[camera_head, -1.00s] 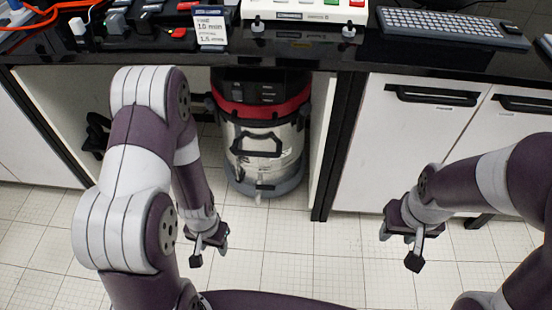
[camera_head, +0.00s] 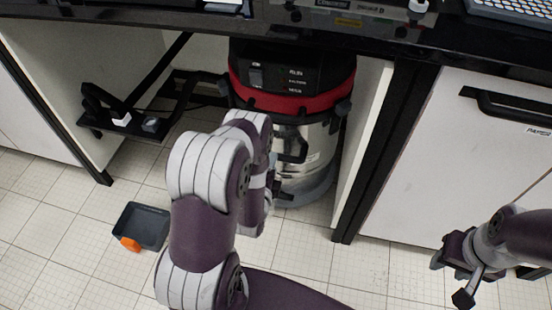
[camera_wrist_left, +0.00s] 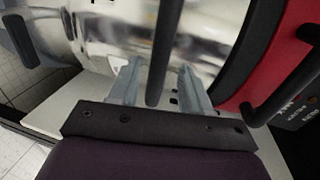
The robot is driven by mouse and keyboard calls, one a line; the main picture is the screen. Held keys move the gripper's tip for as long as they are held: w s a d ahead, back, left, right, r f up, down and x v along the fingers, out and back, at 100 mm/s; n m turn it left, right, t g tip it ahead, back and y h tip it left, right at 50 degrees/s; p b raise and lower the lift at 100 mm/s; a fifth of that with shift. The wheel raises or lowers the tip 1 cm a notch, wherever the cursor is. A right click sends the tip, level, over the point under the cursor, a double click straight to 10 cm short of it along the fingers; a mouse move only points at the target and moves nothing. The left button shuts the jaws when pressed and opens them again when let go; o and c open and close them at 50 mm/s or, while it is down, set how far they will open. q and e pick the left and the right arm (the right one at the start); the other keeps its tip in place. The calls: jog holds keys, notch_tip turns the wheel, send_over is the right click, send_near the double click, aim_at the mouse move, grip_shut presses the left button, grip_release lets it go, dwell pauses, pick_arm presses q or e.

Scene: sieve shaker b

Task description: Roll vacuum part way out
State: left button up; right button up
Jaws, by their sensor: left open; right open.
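The vacuum (camera_head: 285,105) has a black top, a red band and a shiny metal drum. It stands upright on the floor in the open bay under the bench. Its black handle bar (camera_wrist_left: 165,50) shows in the left wrist view. My left gripper (camera_wrist_left: 155,85) is open there, with one finger on each side of the bar and the metal drum behind. In the head view my left arm hides that gripper and part of the drum. My right gripper (camera_head: 452,280) is open and empty, in front of the white cabinet at the right.
The black bench top (camera_head: 330,40) runs above the vacuum. A white side panel (camera_head: 362,150) stands close on its right. A black rack (camera_head: 130,115) is at its left. A dark tray with an orange part (camera_head: 142,226) lies on the tiled floor.

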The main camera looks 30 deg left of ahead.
aim_at(279, 137)
pick_arm(q)
jog(key=b+x, duration=0.1)
jog(key=x, duration=0.4)
jog(key=shift+c, duration=0.3)
grip_shut()
jog(key=shift+s, duration=0.1)
jog(key=shift+s, duration=0.1)
